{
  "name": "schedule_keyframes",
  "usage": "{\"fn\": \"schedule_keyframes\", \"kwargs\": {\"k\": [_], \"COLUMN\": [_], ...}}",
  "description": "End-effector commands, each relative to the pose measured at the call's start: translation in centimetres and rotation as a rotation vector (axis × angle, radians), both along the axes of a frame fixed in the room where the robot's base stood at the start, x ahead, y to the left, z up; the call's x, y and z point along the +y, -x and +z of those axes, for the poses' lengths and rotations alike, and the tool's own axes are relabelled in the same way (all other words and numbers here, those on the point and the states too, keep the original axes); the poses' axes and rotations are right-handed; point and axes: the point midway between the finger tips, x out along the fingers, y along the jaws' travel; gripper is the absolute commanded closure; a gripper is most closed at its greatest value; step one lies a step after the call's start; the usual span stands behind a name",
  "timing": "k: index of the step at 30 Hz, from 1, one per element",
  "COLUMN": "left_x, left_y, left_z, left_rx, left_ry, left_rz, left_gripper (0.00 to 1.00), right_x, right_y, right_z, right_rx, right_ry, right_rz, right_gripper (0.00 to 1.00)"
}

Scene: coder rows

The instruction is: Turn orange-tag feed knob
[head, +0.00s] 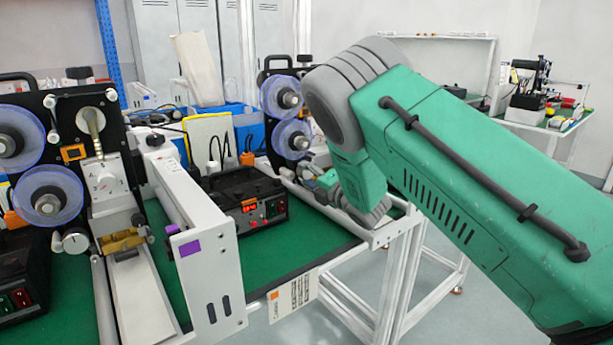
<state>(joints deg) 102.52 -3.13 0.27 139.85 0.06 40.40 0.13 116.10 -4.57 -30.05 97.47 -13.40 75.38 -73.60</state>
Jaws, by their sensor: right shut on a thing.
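My right arm comes in from the right, and my right gripper (318,182) is at the lower front of the far coder (271,85). It is shut on what appears to be that coder's feed knob, which the fingers and wrist hide. The near coder (103,115) at the left has another orange tag (73,153) and a silver feed knob (75,241) in plain view. My left gripper is not in view.
A black control box (241,203) with a red display stands on the green bench top (300,243), left of my right gripper. A white rail (196,222) crosses the front. A white label card (293,296) hangs at the bench edge. Another bench is at the back right.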

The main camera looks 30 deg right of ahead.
Motion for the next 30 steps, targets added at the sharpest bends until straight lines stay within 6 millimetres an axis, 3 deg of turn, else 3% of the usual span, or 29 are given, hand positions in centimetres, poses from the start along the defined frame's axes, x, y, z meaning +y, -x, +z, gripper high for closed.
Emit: {"fn": "schedule_keyframes", "kwargs": {"k": [4, 5, 6, 7, 16, 20, 30], "left_x": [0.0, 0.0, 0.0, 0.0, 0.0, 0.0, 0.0], "left_y": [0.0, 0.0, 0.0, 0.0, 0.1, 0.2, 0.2], "left_z": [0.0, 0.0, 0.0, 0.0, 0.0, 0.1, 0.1], "left_rx": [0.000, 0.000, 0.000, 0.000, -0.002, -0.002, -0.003], "left_ry": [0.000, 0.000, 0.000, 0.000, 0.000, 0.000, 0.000], "left_rz": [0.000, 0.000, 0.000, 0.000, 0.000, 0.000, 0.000], "left_gripper": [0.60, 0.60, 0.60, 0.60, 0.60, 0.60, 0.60], "right_x": [-0.4, -0.4, -0.3, -0.3, -0.1, -0.2, -0.9], "right_y": [0.1, 0.1, 0.1, 0.1, 0.1, 1.1, 7.9], "right_z": [0.0, 0.0, 0.0, 0.0, 0.0, -0.1, -0.2], "right_rx": [0.000, 0.000, 0.000, 0.000, 0.001, 0.002, 0.005], "right_ry": [0.001, 0.001, 0.001, 0.001, 0.002, 0.002, 0.001], "right_rz": [-0.007, -0.007, -0.007, -0.007, -0.002, -0.003, -0.006], "right_gripper": [0.92, 0.59, 0.45, 0.43, 0.43, 0.43, 0.43]}}
